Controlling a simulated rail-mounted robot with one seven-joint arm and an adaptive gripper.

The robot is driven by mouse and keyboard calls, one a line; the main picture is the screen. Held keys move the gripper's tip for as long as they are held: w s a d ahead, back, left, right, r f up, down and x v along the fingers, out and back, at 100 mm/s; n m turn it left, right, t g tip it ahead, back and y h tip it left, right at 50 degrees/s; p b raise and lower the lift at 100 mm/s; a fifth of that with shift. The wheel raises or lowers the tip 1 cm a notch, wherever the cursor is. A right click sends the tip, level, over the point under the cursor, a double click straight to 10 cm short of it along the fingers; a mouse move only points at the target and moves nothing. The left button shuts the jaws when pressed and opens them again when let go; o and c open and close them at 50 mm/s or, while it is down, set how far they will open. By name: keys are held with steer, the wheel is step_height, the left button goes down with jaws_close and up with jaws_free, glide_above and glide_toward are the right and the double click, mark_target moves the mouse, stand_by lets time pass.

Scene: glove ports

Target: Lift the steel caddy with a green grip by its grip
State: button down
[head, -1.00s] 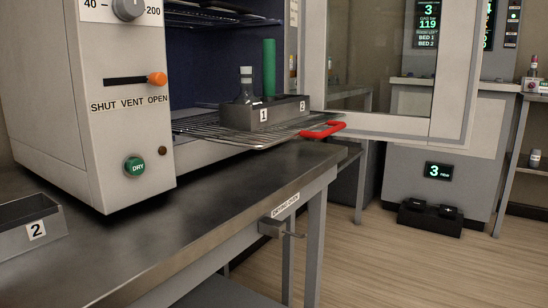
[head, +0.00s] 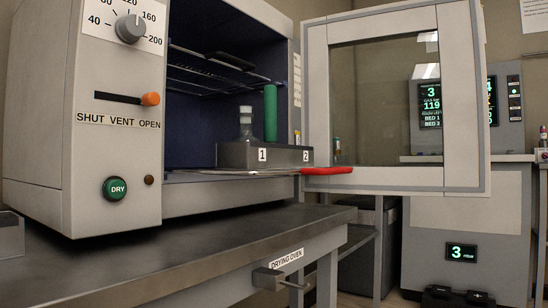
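The steel caddy (head: 238,155) with its upright green grip (head: 270,113) stands on the pulled-out wire shelf (head: 210,176) at the mouth of the open drying oven. Its front carries the labels 1 and 2. A clear stoppered glass bottle (head: 246,126) sits in the caddy, left of the grip. Nothing touches the grip. My gripper is not in view.
A red handle (head: 326,171) sticks out at the shelf's front right. The oven door (head: 455,110) stands open to the right. The steel bench (head: 200,250) in front of the oven is mostly clear. A grey box edge (head: 10,235) shows at far left.

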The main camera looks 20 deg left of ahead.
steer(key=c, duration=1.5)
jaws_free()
